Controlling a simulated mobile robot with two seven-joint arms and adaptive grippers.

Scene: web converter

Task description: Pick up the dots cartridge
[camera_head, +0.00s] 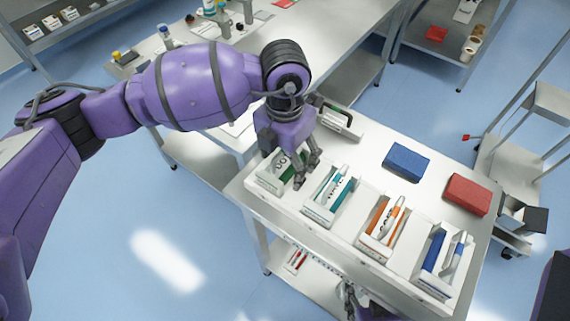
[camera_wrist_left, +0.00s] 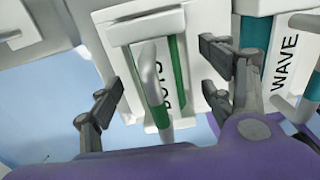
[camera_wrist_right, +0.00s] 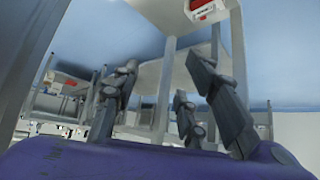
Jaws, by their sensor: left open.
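The dots cartridge (camera_head: 279,164), white with a green strip and the letters DOTS, lies in the leftmost white tray on the metal table. It also shows in the left wrist view (camera_wrist_left: 168,88), partly covered by a silver and green handle-like piece (camera_wrist_left: 151,75). My left gripper (camera_head: 304,171) is over this tray. In the left wrist view its fingers (camera_wrist_left: 162,80) are spread on both sides of the cartridge, with nothing held. My right gripper (camera_head: 352,300) is low at the table's front edge; in the right wrist view its fingers (camera_wrist_right: 165,90) are apart and empty.
Trays with the teal WAVE cartridge (camera_head: 337,190), an orange one (camera_head: 386,221) and a blue one (camera_head: 436,252) stand to the right. A blue block (camera_head: 406,161) and a red block (camera_head: 467,194) lie behind them. A white device (camera_head: 340,122) stands behind my left gripper.

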